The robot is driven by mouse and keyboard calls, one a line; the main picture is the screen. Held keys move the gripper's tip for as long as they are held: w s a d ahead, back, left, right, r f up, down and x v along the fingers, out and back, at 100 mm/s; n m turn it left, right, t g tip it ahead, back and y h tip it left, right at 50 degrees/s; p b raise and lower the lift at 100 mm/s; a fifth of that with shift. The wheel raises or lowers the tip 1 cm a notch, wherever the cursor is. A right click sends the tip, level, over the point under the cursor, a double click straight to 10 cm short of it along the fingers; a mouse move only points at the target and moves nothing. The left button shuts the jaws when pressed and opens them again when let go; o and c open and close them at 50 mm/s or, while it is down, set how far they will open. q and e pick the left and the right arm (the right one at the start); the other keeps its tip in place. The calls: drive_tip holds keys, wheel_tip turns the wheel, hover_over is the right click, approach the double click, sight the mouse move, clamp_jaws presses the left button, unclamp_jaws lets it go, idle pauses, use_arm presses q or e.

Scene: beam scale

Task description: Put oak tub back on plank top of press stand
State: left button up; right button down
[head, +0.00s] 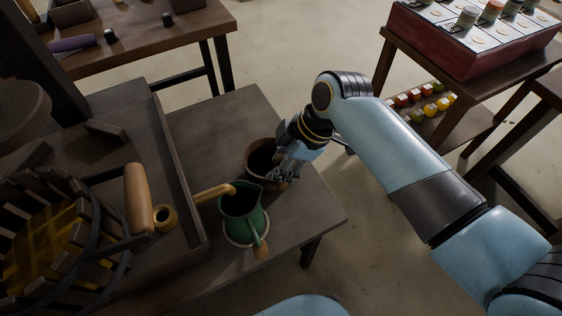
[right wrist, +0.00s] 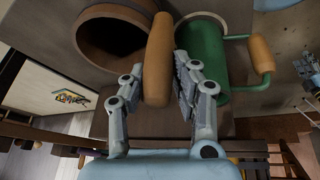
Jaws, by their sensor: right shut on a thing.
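The oak tub (head: 259,163), a brown round vessel with a dark open mouth, is at the plank top (head: 305,215) of the press stand, behind the green jug. I cannot tell whether its base touches the plank. My right gripper (head: 284,170) is at the tub's right side and hides part of it. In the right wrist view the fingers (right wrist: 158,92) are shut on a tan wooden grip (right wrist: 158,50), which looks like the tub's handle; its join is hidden. The tub (right wrist: 112,38) shows left of that grip.
The green jug (head: 243,215) stands close in front of the tub, under a tan spout (head: 213,193). The slatted press basket (head: 105,245) and crank handle (head: 138,198) are at left. The plank's right end is clear. A red box (head: 470,60) stands on a table at back right.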

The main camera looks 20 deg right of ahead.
drive_tip(key=c, duration=1)
unclamp_jaws()
drive_tip(key=p+v, duration=0.1)
drive_tip(key=v, duration=1.1)
drive_tip(key=shift+a+r+p, duration=0.1)
drive_tip(key=shift+p, duration=0.3)
